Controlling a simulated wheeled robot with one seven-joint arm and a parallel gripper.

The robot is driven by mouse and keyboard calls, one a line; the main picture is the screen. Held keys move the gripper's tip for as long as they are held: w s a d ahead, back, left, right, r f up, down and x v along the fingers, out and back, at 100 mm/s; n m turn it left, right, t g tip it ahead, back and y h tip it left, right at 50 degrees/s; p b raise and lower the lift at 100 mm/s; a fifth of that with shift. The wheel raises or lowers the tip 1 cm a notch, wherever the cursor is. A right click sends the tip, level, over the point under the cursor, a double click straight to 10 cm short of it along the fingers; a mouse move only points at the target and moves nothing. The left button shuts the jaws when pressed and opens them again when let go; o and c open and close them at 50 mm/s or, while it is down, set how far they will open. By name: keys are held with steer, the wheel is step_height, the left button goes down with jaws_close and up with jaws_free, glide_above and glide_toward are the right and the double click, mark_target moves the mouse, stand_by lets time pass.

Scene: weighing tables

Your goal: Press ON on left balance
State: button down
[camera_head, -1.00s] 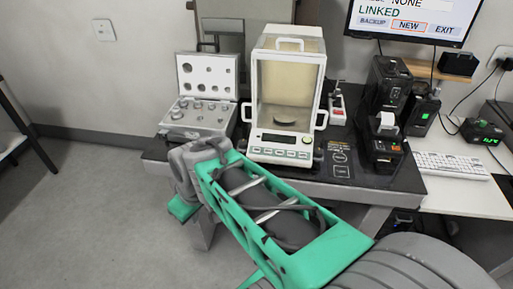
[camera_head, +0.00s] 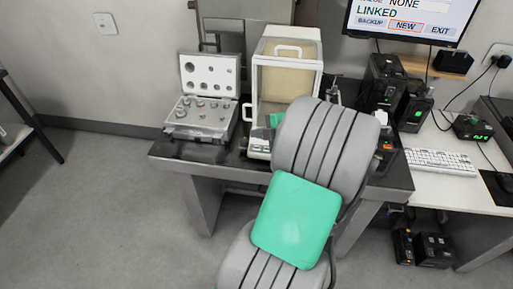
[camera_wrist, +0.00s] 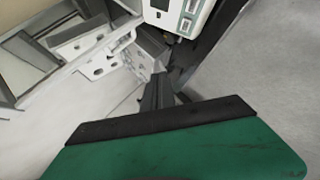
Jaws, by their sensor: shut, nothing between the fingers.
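The balance (camera_head: 258,80) is a white-framed box with clear panes and a handle on top, standing on the dark table. My arm hides most of its front panel in the head view; only the panel's left end with a few green-marked keys shows. In the wrist view part of the balance's white panel (camera_wrist: 182,14) with its keys shows at the top, tilted. My gripper (camera_wrist: 160,92) shows there as dark, narrow fingers, shut and empty, below and apart from the keys. In the head view my gripper is hidden behind my arm. The ON key cannot be made out.
An open weight case (camera_head: 203,112) stands left of the balance on the dark table (camera_head: 180,152). Black devices (camera_head: 384,85) stand close on the right. A white desk with a keyboard (camera_head: 440,161) and a monitor (camera_head: 410,18) lie further right. Floor at left is clear.

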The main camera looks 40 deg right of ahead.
mark_target(257, 148)
steer(key=f+b, duration=0.1)
steer(key=f, duration=0.1)
steer(key=w+d+f+b, duration=0.1)
steer(key=f+b, duration=0.1)
steer(key=f, duration=0.1)
steer(key=d+f+b, duration=0.1)
steer(key=f, duration=0.1)
steer(key=shift+w+f+b, duration=0.3)
steer(key=shift+w+d+f+b, duration=0.15)
steer(key=shift+d+f+b, duration=0.1)
steer(key=shift+b, duration=0.3)
steer(key=shift+f, duration=0.1)
stand_by(1.2)
steer(key=shift+w+f+b, duration=0.1)
steer(key=shift+f+b, duration=0.3)
steer(key=shift+b, duration=0.5)
steer(key=shift+w+d+f+b, duration=0.15)
steer(key=shift+f+b, duration=0.1)
steer(key=shift+b, duration=0.35)
stand_by(0.6)
steer(key=shift+s+a+r, duration=0.2)
steer(key=shift+s+r, duration=0.05)
steer(key=shift+r, duration=0.5)
